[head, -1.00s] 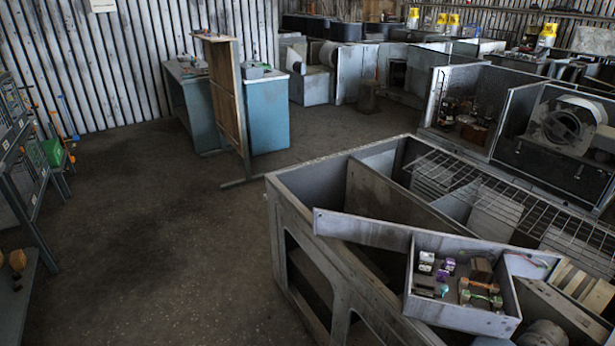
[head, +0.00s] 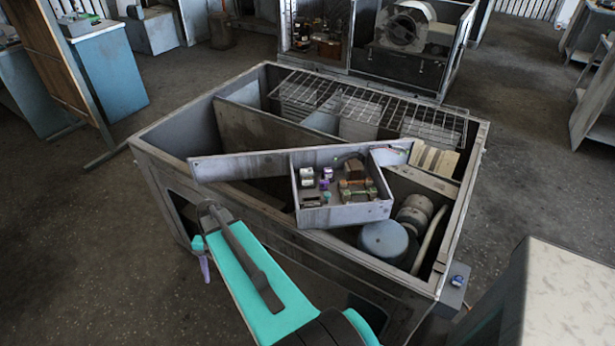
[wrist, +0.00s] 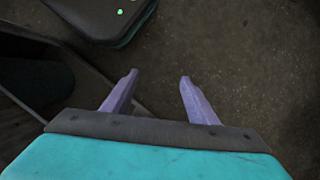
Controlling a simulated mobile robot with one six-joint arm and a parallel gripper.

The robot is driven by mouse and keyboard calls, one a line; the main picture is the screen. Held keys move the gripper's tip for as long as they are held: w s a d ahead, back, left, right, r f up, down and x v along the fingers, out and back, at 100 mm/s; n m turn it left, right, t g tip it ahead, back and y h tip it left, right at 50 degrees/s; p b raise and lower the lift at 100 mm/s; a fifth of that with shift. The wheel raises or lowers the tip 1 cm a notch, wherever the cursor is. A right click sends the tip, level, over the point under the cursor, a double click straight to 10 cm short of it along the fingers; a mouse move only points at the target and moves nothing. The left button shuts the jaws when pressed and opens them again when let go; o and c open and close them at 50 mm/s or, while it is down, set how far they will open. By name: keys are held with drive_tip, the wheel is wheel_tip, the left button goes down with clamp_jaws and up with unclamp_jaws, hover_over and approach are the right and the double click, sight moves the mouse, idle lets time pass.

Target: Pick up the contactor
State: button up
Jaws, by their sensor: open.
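A shallow grey open tray (head: 345,214) rests across the top of the metal housing (head: 285,262). In it, in the head view, are pale blocks (head: 306,174), a small purple part (head: 324,184), a brown block (head: 353,166) and a greenish-brown part (head: 357,192). They are too small to tell which is the contactor. My gripper (head: 204,268) hangs low at the left front of the housing, outside it and well away from the tray. In the wrist view my gripper (wrist: 159,76) has its two purple fingers apart, with only floor between them.
A wire rack (head: 375,100) covers the back of the housing. A pale cabinet (head: 570,295) stands at the lower right.

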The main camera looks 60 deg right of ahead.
drive_tip(key=w+d+r+m+t, duration=0.2)
drive_tip(key=w+d+r+m, duration=0.2)
drive_tip(key=d+r, duration=0.65)
wheel_tip(320, 180, up, 22)
drive_tip(key=m+t+b, duration=0.2)
drive_tip(key=m+t, duration=0.1)
drive_tip(key=m, duration=0.9)
hover_over(307, 170)
drive_tip(key=s+d, duration=0.3)
drive_tip(key=s, duration=0.1)
drive_tip(key=shift+f+h, duration=0.15)
drive_tip(key=shift+h, duration=0.15)
drive_tip(key=shift+f+p, duration=0.1)
drive_tip(key=shift+p, duration=0.2)
drive_tip(key=shift+p+x, duration=1.1)
drive_tip(key=shift+x, duration=3.15)
drive_tip(key=shift+w, duration=0.2)
